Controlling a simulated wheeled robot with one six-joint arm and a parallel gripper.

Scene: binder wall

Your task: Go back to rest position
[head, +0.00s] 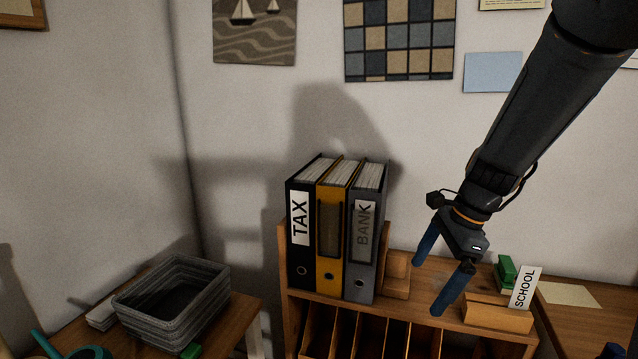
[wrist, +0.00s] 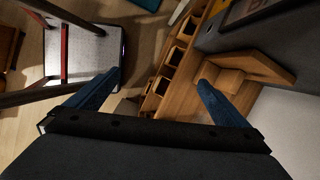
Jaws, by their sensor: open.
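My gripper (head: 446,273) hangs from the arm on the right in the head view, pointing down and to the left. Its two blue fingers are spread apart with nothing between them. It appears in front of the shelf, right of the binders. In the wrist view both blue fingers of my gripper (wrist: 160,92) show wide apart. Three binders stand upright together on the shelf top: a black TAX binder (head: 301,259), a yellow binder (head: 328,262) and a grey BANK binder (head: 362,268).
A wooden bookend (head: 397,272) stands right of the binders on the cubby shelf (head: 400,315). A wooden block (head: 497,315) with a SCHOOL card (head: 525,288) and a green stapler-like item (head: 506,272) sit farther right. A grey basket (head: 180,301) stands on the left table.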

